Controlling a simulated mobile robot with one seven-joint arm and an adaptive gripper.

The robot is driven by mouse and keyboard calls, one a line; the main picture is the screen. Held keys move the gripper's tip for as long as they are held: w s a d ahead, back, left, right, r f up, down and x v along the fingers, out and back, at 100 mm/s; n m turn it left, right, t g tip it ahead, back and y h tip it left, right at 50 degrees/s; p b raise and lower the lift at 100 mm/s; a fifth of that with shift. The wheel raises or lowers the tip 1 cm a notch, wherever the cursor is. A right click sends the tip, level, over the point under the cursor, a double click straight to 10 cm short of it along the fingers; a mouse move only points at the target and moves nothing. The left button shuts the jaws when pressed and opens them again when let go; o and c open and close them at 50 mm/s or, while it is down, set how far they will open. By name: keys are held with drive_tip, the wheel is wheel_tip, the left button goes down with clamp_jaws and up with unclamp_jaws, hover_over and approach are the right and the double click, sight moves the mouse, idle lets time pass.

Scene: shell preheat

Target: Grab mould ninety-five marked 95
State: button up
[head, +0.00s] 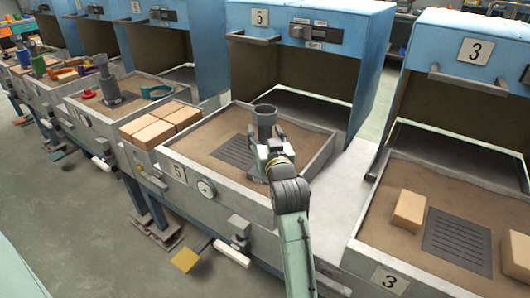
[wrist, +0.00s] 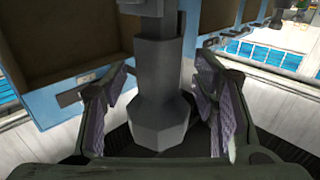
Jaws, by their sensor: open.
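A grey, upright mould-like piece with a cup-shaped top (head: 265,117) stands at the dark grate of station 5. In the wrist view the grey piece (wrist: 158,120) has a stepped shaft and a wide faceted end, lying between my two fingers. My gripper (head: 268,152) is at this piece in the head view and hides its lower part. In the wrist view my gripper (wrist: 160,110) is open, one finger on each side, with gaps showing beside the piece. No mark 95 is readable on it. A similar grey piece (head: 109,86) stands in a station farther left.
Station 5 has a sand-coloured bed with a raised metal rim (head: 225,190) and a blue hood (head: 300,40) behind. Tan bricks (head: 160,125) sit on its left side. Station 3 (head: 460,235) at the right holds bricks and a grate. Coloured tools (head: 60,72) lie far left.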

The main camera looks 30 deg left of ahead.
drive_tip(key=shift+x, duration=0.8)
drive_tip(key=shift+c, duration=0.3)
clamp_jaws()
drive_tip(key=shift+r, duration=0.1)
